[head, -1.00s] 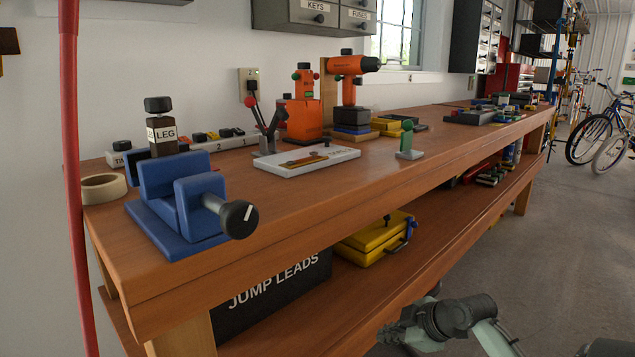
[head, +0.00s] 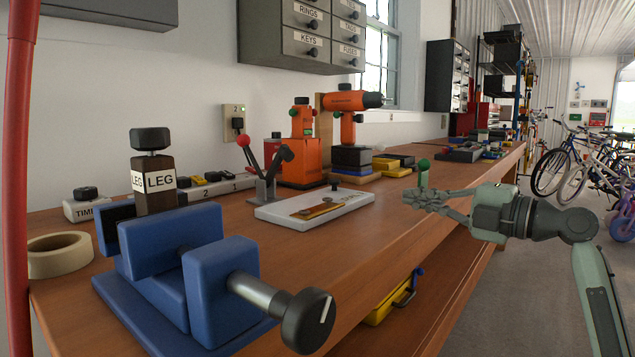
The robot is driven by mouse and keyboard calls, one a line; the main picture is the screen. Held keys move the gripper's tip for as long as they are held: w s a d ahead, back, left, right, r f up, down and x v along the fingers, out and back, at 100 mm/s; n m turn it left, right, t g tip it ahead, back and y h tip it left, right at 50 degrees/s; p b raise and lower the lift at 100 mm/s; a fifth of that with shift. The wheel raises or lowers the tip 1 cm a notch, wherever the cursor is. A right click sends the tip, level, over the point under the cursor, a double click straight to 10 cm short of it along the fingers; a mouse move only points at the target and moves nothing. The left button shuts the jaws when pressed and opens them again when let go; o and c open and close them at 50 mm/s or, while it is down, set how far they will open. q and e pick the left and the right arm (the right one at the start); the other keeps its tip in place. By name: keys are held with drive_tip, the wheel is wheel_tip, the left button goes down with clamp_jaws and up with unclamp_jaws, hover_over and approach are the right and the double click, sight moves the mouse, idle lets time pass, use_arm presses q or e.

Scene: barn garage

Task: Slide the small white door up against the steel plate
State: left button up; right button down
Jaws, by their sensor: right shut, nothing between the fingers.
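I cannot tell for sure which part is the steel plate. My right gripper (head: 410,199) is shut and empty, pointing left in front of the green-knobbed piece, to the right of the door and apart from it. My left gripper is not in view.
A blue vise (head: 215,285) with a black-ended handle stands at the near left, beside a tape roll (head: 60,254). A red-balled lever stand (head: 266,187) and orange tools (head: 301,150) stand behind the door. The bench (head: 345,250) is clear in front of the door.

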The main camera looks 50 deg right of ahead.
sight(355, 191)
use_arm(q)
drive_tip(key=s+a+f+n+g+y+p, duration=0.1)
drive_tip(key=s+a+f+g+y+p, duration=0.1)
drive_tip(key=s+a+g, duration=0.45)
use_arm(e)
drive_tip(key=w, duration=1)
drive_tip(key=shift+w+a+r, duration=0.15)
drive_tip(key=shift+w, duration=0.15)
drive_tip(key=w+p, duration=0.1)
drive_tip(key=w, duration=0.6)
drive_tip(key=shift+w, duration=0.3)
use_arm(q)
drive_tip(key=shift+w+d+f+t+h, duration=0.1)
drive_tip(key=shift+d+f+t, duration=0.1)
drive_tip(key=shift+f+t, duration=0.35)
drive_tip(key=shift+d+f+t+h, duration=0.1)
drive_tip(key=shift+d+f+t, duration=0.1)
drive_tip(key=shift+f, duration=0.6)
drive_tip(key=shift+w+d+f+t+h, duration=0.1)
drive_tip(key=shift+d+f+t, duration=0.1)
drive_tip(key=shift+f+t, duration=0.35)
use_arm(e)
drive_tip(key=shift+w, duration=0.6)
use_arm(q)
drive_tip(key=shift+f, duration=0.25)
